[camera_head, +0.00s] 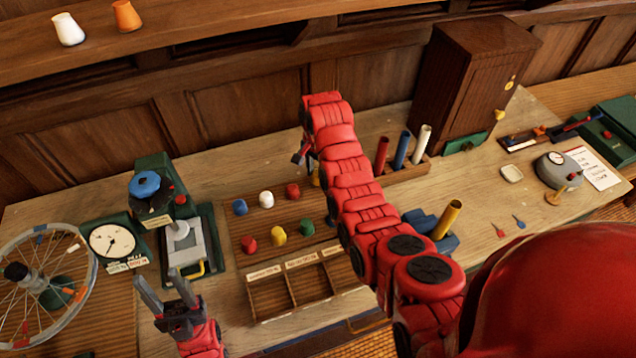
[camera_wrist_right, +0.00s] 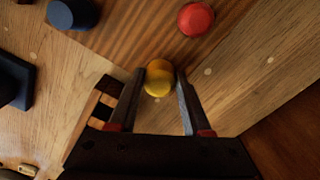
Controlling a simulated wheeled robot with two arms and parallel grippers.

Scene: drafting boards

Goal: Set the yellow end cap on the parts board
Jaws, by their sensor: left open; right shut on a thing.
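My right gripper (camera_head: 312,168) is shut on a yellow end cap (camera_wrist_right: 158,82), which sits between the fingertips in the right wrist view. In the head view only a sliver of this cap (camera_head: 317,179) shows beside my red arm. It is by the back right end of the brown parts board (camera_head: 222,222); I cannot tell whether it touches the board. My left gripper (camera_head: 165,287) is open and empty at the front left.
The back row holds blue (camera_head: 240,207), white (camera_head: 266,199) and red (camera_head: 293,191) caps. A compartment tray (camera_head: 262,318) lies in front. A rack with red, blue and white tubes (camera_head: 423,145) stands right of the board. A gauge (camera_head: 112,241) and press (camera_head: 180,240) stand left.

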